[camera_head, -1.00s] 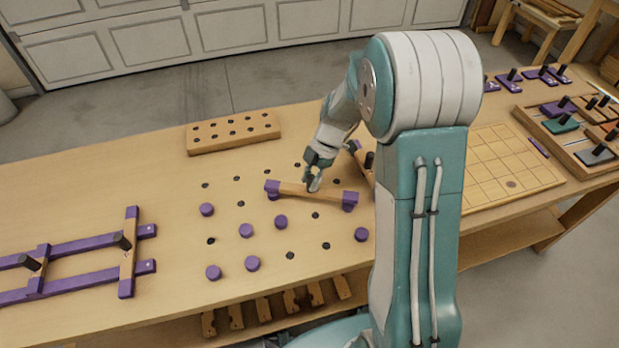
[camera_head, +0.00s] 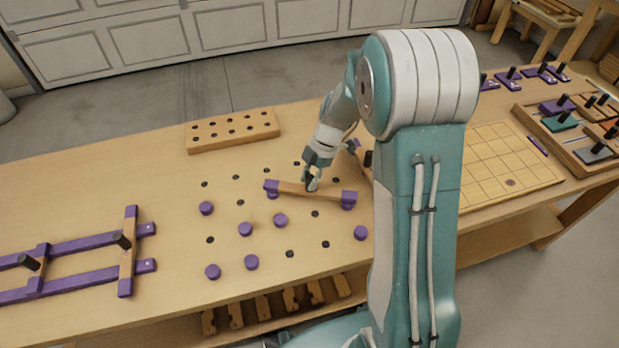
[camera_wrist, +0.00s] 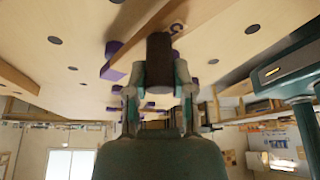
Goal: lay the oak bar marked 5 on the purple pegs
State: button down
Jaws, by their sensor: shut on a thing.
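The oak bar (camera_head: 325,194) has purple ends and lies level across the peg area of the bench in the head view. In the wrist view the bar (camera_wrist: 145,42) runs diagonally and its mark 5 shows partly. My gripper (camera_head: 311,184) is shut on the bar's dark upright knob (camera_wrist: 160,58), near the middle of the bar. A purple peg (camera_head: 273,196) shows just under the bar's left end. Other purple pegs (camera_head: 280,220) stand nearer the front, uncovered.
Dark holes (camera_head: 210,240) dot the bench around the pegs. A purple-and-oak frame (camera_head: 85,244) lies at left, a drilled wooden block (camera_head: 232,132) at the back. A grid board (camera_head: 505,165) and a tray of knobbed pieces (camera_head: 570,150) are at right. My arm hides part of the bench.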

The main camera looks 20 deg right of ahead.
jog(key=shift+f, duration=0.7)
dwell(1.1)
jog(key=shift+c, duration=2)
grip_release()
jog(key=o, duration=0.4)
jog(key=shift+r, duration=0.1)
jog(key=shift+r, duration=3.9)
